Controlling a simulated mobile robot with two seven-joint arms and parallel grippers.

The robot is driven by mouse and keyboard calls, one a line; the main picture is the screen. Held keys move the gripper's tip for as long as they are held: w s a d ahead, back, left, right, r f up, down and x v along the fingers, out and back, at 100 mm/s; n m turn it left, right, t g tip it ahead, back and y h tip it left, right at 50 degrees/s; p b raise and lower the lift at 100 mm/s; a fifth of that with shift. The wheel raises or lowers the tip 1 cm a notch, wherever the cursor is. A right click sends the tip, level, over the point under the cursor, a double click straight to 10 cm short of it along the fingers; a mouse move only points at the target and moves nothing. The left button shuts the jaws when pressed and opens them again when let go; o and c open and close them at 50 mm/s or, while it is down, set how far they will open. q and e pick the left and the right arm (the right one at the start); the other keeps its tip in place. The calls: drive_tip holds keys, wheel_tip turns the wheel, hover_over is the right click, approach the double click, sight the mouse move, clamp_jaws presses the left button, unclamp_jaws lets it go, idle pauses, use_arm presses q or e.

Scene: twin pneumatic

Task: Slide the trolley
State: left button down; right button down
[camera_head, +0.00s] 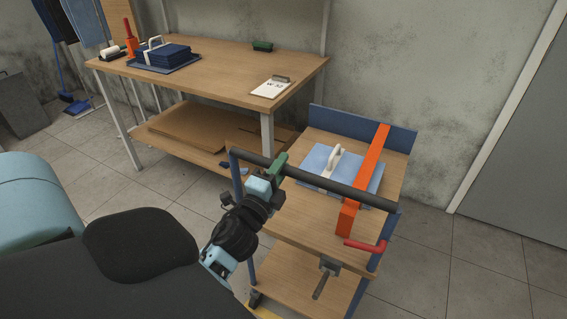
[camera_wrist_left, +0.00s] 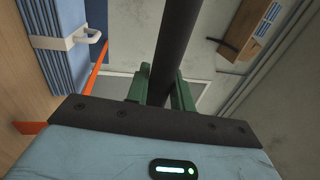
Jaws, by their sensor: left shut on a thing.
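The trolley (camera_head: 315,234) stands right of the workbench, with wooden shelves, blue posts and a dark push bar (camera_head: 345,191) along its near side. My left gripper (camera_head: 278,167) is shut on the push bar near its left end. In the left wrist view the green fingers (camera_wrist_left: 160,92) sit on both sides of the dark bar (camera_wrist_left: 174,50). On the trolley's top shelf lie a light blue stack with a white handle (camera_head: 334,160) and a long orange bar (camera_head: 365,175). My right gripper is in neither view.
A red handle (camera_head: 366,246) and a clamp (camera_head: 326,275) show at the trolley's near side. Tiled floor is clear to the right.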

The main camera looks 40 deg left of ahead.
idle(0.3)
use_arm(q)
drive_tip(key=c, duration=1.3)
unclamp_jaws()
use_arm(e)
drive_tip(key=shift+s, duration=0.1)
use_arm(q)
drive_tip(key=shift+o, duration=0.2)
drive_tip(key=shift+s, duration=0.15)
drive_tip(key=b+v, duration=0.2)
drive_tip(key=v, duration=0.5)
drive_tip(key=shift+s, duration=0.3)
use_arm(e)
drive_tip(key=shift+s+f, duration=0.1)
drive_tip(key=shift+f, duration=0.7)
use_arm(q)
drive_tip(key=shift+d+f, duration=0.1)
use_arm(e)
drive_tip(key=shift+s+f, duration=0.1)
